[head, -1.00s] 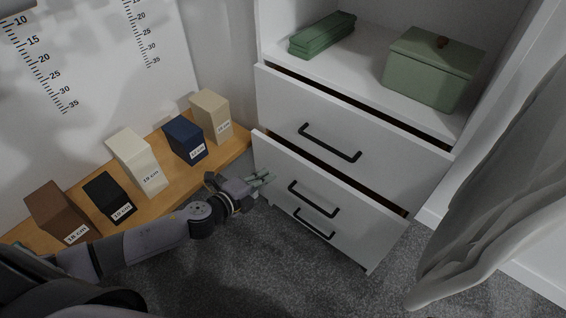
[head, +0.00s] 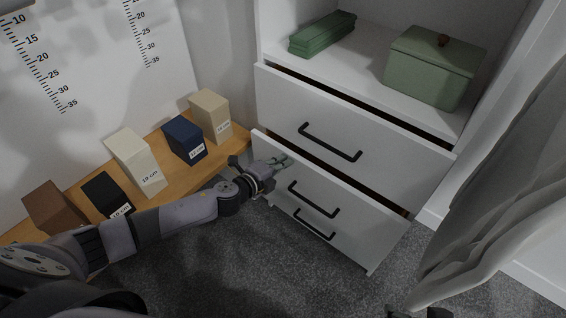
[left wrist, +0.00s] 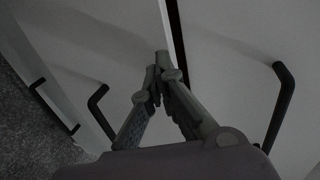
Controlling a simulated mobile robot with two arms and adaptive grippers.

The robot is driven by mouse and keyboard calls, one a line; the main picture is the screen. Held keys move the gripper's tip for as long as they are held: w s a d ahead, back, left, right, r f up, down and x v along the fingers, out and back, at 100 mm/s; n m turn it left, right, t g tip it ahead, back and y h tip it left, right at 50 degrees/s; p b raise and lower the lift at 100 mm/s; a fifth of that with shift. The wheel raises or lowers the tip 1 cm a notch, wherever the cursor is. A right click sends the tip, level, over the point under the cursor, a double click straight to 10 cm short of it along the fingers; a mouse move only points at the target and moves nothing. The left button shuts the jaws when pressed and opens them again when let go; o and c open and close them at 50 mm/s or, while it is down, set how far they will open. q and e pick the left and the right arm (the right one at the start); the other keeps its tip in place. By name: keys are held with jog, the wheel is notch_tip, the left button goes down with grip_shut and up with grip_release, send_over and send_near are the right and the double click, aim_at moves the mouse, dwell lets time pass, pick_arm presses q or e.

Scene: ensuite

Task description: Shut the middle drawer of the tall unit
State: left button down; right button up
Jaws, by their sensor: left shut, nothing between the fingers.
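The tall unit (head: 262,30) is white with stacked drawers. The middle drawer (head: 372,222) has a black bar handle (head: 313,199) and stands out, with a dark gap along its top edge. Its handle also shows in the left wrist view (left wrist: 97,112). The upper drawer (head: 400,165), with its own black handle (head: 330,145), also shows a dark gap above it. My left gripper (head: 285,160) is shut and empty at the middle drawer's front, near its upper left edge. In the left wrist view its fingertips (left wrist: 157,62) lie beside the gap; contact is unclear.
A wooden bench (head: 205,180) with labelled blocks stands left. A grey cloth (head: 500,190) hangs right. Dark parts (head: 418,312), apparently my right gripper, show at the bottom edge.

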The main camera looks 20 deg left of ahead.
aim_at(291, 155)
pick_arm(q)
jog(key=w, duration=0.1)
jog(key=w+d, duration=0.1)
jog(key=w, duration=0.2)
jog(key=shift+w+d, duration=0.1)
jog(key=shift+d, duration=0.15)
jog(key=shift+r, duration=0.1)
pick_arm(e)
jog(key=s, duration=0.1)
jog(key=g, duration=0.1)
jog(key=s, duration=0.1)
jog(key=shift+s+d+f, duration=0.25)
jog(key=shift+s+d, duration=0.05)
pick_arm(q)
jog(key=shift+a, duration=0.1)
pick_arm(e)
jog(key=shift+s, duration=0.1)
